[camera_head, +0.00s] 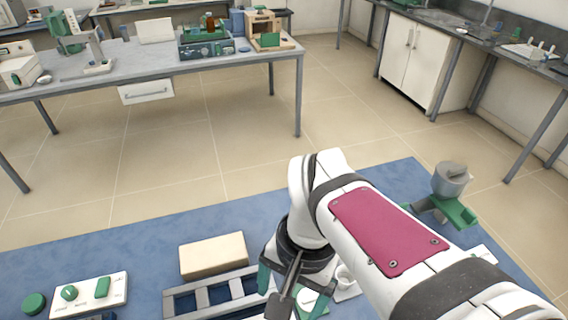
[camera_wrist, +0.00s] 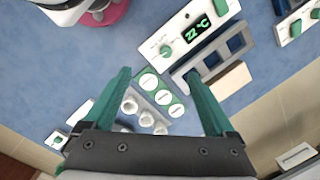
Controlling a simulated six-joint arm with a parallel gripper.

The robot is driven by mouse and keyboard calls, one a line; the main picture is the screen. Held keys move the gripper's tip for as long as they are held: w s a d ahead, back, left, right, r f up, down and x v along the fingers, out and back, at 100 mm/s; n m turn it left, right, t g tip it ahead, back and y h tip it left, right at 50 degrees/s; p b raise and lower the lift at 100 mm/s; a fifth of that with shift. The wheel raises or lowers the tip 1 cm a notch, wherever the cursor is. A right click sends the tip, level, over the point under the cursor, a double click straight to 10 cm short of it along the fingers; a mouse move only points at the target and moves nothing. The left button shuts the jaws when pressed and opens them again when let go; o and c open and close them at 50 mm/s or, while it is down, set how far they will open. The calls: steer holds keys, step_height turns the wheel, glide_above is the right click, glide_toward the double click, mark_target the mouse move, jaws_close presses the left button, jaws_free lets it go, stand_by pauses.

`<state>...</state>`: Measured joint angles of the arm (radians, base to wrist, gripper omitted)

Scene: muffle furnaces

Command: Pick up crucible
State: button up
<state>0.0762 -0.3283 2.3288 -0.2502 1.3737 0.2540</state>
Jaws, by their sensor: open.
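One white crucible (camera_head: 345,276) shows in the head view, just right of my wrist and partly hidden by my arm. My gripper (camera_wrist: 158,74) has its two green fingers spread wide, with nothing held between them. The crucibles and pads appear between the fingers in the wrist view, below the gripper and apart from it. In the head view, my gripper (camera_head: 286,290) is partly hidden by my arm.
On the blue bench top (camera_head: 150,245), a grey slotted rack (camera_head: 212,293) and a tan block (camera_head: 213,255) lie left of my gripper. A white panel with green knobs (camera_head: 88,294) is farther left. A panel reading 22 °C (camera_wrist: 198,28) and a green-based device (camera_head: 452,190) stand nearby.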

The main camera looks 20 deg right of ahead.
steer(key=w+d+f+m+h, duration=0.1)
steer(key=w+d+f+m, duration=0.2)
steer(key=w+d+m, duration=0.7)
steer(key=w+d+f+m, duration=0.35)
steer(key=w+d, duration=0.35)
steer(key=w, duration=0.7)
steer(key=f, duration=1)
steer(key=w+f, duration=0.1)
steer(key=f, duration=0.5)
steer(key=shift+d, duration=0.2)
steer(key=c, duration=1.4)
